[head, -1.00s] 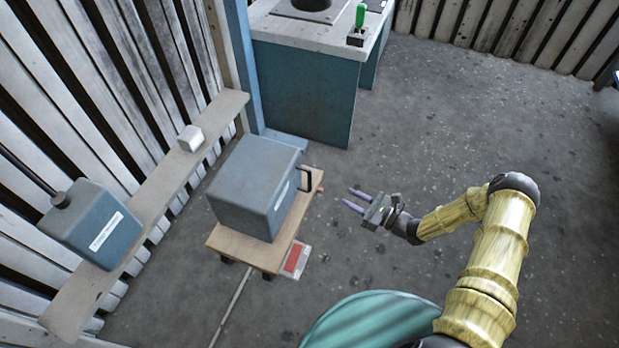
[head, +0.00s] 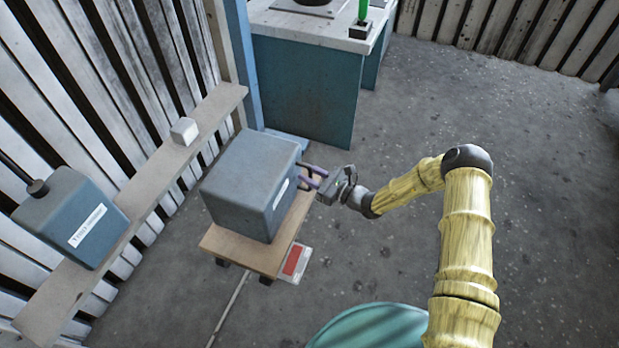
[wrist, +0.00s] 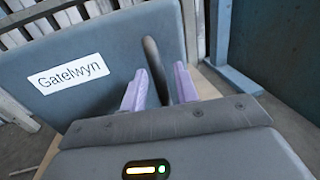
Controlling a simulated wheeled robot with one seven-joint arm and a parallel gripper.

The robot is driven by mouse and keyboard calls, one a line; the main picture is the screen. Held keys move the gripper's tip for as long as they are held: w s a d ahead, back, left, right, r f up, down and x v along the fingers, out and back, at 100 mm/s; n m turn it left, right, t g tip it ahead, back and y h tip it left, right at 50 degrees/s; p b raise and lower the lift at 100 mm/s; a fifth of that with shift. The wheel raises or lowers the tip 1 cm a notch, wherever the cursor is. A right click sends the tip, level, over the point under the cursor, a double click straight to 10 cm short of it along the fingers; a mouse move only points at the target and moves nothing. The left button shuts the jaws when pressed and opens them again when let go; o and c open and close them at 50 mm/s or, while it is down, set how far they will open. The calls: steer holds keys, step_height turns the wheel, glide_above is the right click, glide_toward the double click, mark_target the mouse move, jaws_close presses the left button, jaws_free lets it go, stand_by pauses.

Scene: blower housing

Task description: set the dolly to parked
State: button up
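The dolly (head: 252,257) is a low wooden board on dark casters, standing on the floor beside the slatted wall. A large grey-blue box (head: 250,180) rests on it; the wrist view shows its label "Gatelwyn" (wrist: 70,76). My gripper (head: 306,176) is at the box's right side. In the wrist view its purple fingers (wrist: 160,82) stand apart, one on each side of the box's black handle (wrist: 152,60). I see a gap beside the handle, so they look open. The gripper hides the handle in the head view.
A red-and-white plate (head: 293,263) lies on the floor beside the dolly. A wall ledge (head: 150,190) holds a white block (head: 184,131) and a smaller grey-blue box (head: 72,226). A teal-sided bench (head: 305,90) stands behind. Floor to the right is clear.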

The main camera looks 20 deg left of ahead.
jaws_close()
stand_by(0.4)
